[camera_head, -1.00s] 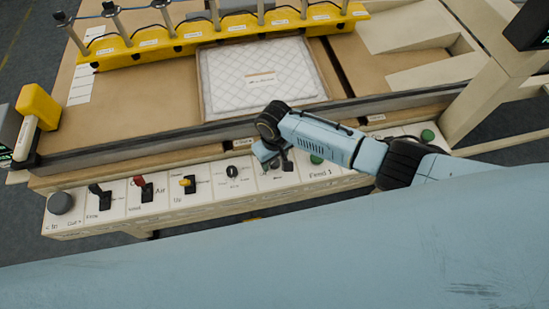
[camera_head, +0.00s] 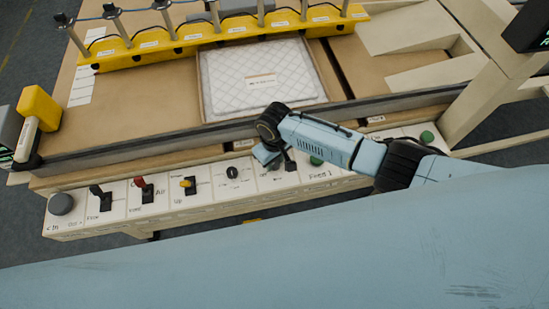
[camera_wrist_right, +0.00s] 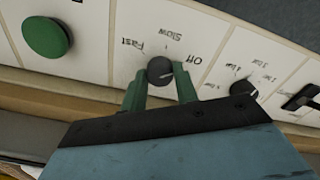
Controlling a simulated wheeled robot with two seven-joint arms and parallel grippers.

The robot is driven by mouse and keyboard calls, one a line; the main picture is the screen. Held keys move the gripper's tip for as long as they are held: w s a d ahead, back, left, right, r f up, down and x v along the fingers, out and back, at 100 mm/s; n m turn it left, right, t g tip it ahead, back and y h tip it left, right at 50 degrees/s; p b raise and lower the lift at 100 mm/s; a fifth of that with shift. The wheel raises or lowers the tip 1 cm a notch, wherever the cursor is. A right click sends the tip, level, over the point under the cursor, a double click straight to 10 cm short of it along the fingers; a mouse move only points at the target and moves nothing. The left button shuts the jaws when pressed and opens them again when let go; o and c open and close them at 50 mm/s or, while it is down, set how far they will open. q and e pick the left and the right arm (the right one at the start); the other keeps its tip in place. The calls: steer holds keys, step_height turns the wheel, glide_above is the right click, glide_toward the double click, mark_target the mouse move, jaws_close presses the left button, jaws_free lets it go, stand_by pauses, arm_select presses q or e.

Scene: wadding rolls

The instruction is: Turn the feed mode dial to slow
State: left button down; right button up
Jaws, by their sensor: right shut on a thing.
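The feed mode dial (camera_wrist_right: 160,70) is a small dark round knob on the white control panel, with the labels Fast, Slow and Off printed around it in the right wrist view. The pale line on the knob points toward the side of Off. My right gripper (camera_wrist_right: 162,88) is shut on this dial, its two green fingers on either side of it. In the head view my right gripper (camera_head: 275,158) is over the front panel and mostly hides the dial. My left gripper is not in view.
A green button (camera_wrist_right: 47,38) is beside the dial, and another black knob (camera_wrist_right: 240,80) is on its other side. Several levers, such as a red-topped one (camera_head: 141,184), line the panel. A quilted pad (camera_head: 258,100) lies on the table behind.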

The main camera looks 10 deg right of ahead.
steer(key=n+p, duration=0.1)
steer(key=n, duration=0.9)
steer(key=shift+n, duration=0.3)
stand_by(0.4)
steer(key=o, duration=1)
steer(key=shift+r+p, duration=0.35)
steer(key=shift+r, duration=0.25)
step_height(320, 180, up, 12)
steer(key=shift+r+p, duration=0.1)
steer(key=shift+p, duration=0.7)
